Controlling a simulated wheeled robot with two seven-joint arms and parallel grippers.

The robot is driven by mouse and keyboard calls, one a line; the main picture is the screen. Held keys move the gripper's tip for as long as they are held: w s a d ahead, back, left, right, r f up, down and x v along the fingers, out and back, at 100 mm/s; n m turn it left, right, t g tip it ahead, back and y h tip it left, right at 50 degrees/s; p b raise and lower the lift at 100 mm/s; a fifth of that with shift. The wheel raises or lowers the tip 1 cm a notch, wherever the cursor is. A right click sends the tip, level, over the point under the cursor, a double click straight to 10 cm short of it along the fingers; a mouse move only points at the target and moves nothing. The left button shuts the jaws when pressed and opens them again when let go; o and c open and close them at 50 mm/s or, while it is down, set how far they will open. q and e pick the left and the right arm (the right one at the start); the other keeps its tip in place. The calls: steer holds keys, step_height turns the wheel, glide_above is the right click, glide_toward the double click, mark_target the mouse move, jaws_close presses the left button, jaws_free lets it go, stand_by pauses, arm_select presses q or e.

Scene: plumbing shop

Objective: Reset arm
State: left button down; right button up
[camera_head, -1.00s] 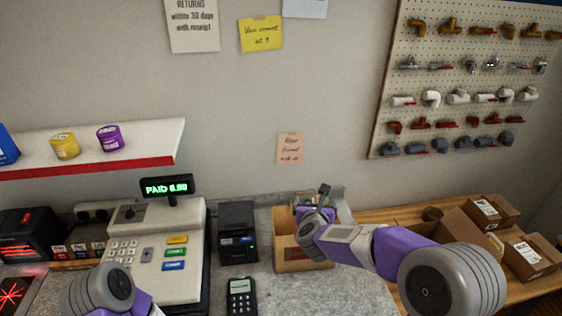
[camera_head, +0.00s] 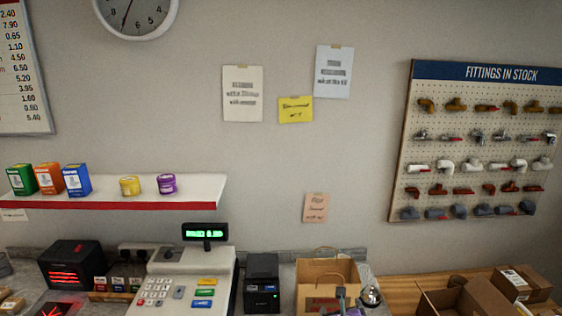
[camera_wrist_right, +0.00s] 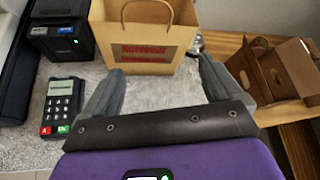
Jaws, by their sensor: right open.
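My right gripper (camera_wrist_right: 160,88) is open and empty in the right wrist view, its two grey fingers spread over the grey counter. A brown paper bag (camera_wrist_right: 145,45) stands just beyond the fingers, apart from them as far as I can tell. In the head view only the tip of my right gripper (camera_head: 342,298) shows at the bottom edge, in front of the bag (camera_head: 325,274). The rest of my right arm is out of that picture. My left arm and gripper are not in view.
A card terminal (camera_wrist_right: 62,106) lies left of the right gripper, with a black printer (camera_head: 262,283) behind it. The cash register (camera_head: 190,280) is further left. Open cardboard boxes (camera_head: 468,298) stand on the wooden bench at right. A shelf (camera_head: 110,198) and pegboard (camera_head: 480,140) are on the wall.

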steer(key=s+a+f+n+g+y, duration=0.1)
steer(key=s+f+n+g+y, duration=0.15)
steer(key=s+f+n, duration=0.5)
steer(key=s+a+f+n+g+y, duration=0.1)
steer(key=s+f+n+g, duration=0.25)
steer(key=f+n, duration=0.7)
steer(key=s+a+f+n+g+y, duration=0.1)
steer(key=s+a+f+n+g, duration=0.15)
steer(key=s+f+n, duration=0.55)
steer(key=s+a+f+n+g+y, duration=0.2)
steer(key=s+f+n+g, duration=0.15)
steer(key=s, duration=0.75)
arm_select(q)
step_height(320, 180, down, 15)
steer(key=b, duration=1.4)
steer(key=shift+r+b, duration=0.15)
steer(key=shift+b, duration=0.15)
arm_select(e)
step_height(320, 180, down, 15)
steer(key=s+n, duration=0.1)
steer(key=n, duration=0.1)
steer(key=shift+a+f, duration=0.15)
steer(key=shift+a, duration=0.05)
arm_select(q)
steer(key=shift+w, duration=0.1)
arm_select(e)
steer(key=shift+s, duration=0.1)
